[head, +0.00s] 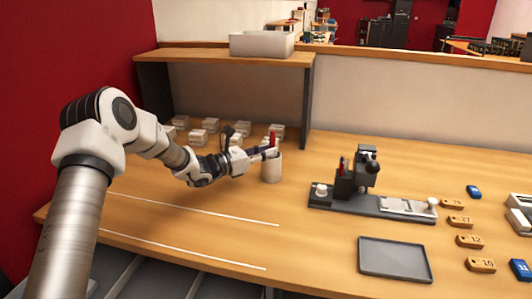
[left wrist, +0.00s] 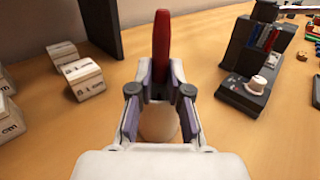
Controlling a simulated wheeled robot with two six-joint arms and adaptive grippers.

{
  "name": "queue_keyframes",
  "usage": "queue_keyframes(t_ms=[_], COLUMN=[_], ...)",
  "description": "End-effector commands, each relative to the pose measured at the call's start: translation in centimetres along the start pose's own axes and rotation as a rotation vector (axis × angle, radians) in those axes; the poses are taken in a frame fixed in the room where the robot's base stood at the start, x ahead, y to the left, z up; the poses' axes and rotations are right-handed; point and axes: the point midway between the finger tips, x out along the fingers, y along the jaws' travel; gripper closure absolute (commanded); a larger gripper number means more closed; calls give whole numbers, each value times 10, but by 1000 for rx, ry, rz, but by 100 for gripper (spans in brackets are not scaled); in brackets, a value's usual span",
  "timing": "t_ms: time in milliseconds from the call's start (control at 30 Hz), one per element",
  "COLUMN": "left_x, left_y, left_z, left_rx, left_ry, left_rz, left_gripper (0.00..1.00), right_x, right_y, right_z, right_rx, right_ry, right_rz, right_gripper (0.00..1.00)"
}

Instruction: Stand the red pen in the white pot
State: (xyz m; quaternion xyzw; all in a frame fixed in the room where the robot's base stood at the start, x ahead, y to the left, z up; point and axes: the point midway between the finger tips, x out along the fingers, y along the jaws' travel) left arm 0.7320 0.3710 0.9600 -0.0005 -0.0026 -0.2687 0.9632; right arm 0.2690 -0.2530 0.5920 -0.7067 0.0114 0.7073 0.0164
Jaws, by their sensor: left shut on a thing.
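The red pen (head: 272,139) is upright between the fingers of my left gripper (head: 266,152). In the left wrist view the pen (left wrist: 162,45) stands between both fingertips of the left gripper (left wrist: 161,80), which is shut on it. The white pot (head: 271,169) stands upright on the table, directly below the fingertips. The pen's lower end is hidden by the fingers and the pot's rim, so I cannot tell how deep it sits. In the left wrist view part of the pot (left wrist: 158,124) shows below the fingers. My right gripper is out of view.
Several small white boxes (head: 211,125) stand behind the gripper under a shelf (head: 220,58). The laser marker (head: 362,175) on its dark base is to the right. A grey tray (head: 394,260) and several wooden number tags (head: 480,265) lie at front right. The table front is clear.

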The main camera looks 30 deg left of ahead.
Motion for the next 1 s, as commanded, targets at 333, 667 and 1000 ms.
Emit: queue_keyframes(t_ms=[333, 667, 1000], left_x=[0, -1, -62], left_y=[0, 0, 2], left_z=[-1, -1, 0], left_rx=[0, 0, -6], left_ry=[-1, -1, -7], left_rz=[0, 0, 5], left_gripper=[65, 53, 53], right_x=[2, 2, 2], right_y=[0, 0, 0], right_z=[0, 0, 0], right_rx=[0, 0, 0], right_ry=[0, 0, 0], right_rz=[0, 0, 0], right_gripper=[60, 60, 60])
